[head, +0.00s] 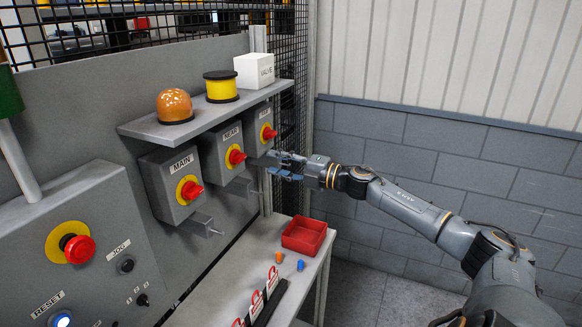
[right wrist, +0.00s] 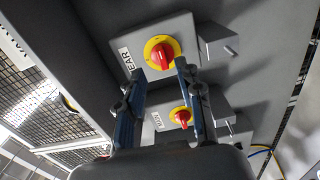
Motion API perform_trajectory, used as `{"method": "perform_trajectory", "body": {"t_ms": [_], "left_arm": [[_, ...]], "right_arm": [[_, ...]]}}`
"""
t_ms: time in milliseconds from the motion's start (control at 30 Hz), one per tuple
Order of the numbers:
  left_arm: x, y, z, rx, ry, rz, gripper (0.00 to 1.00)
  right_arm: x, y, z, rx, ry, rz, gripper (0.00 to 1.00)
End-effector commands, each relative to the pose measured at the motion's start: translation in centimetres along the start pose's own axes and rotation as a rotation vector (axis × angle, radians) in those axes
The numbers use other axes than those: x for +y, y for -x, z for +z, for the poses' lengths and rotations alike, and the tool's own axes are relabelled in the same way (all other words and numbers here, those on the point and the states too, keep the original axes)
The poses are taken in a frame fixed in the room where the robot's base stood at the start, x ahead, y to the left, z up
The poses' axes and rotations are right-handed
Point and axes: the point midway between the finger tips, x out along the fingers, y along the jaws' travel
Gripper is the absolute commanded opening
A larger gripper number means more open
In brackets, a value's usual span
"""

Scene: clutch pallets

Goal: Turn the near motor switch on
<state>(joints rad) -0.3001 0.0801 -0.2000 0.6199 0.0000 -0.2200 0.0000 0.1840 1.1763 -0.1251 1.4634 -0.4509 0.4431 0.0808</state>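The near motor switch is a red knob on a yellow disc (head: 236,157), on the grey box labelled NEAR, the middle of three on the panel. In the right wrist view this knob (right wrist: 163,54) shows just past the fingertips, on the box whose label reads "EAR", partly cut. My right gripper (head: 272,165) is right of it in the head view, by the lower edge of the third box, apart from the knob. In the right wrist view its two blue fingers (right wrist: 160,72) are spread, with nothing between them. My left gripper is out of view.
The MAIN switch (head: 190,190) is left, the third switch (head: 268,133) right. A shelf (head: 205,118) above carries an orange beacon (head: 174,105), a yellow spool (head: 221,87) and a white VALVE box (head: 255,70). Below are a red tray (head: 304,236) and red padlocks (head: 272,281).

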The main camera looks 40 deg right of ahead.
Motion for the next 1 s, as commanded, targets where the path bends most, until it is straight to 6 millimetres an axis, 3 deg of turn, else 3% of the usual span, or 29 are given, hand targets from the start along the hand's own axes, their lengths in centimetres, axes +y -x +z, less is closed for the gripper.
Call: {"method": "perform_trajectory", "body": {"t_ms": [400,1000], "left_arm": [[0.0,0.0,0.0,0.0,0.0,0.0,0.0],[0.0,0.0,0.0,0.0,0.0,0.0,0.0]], "right_arm": [[-0.1,3.3,0.0,0.0,0.0,-0.003,0.36],[0.0,3.7,0.0,0.0,0.001,0.0,0.36]]}}
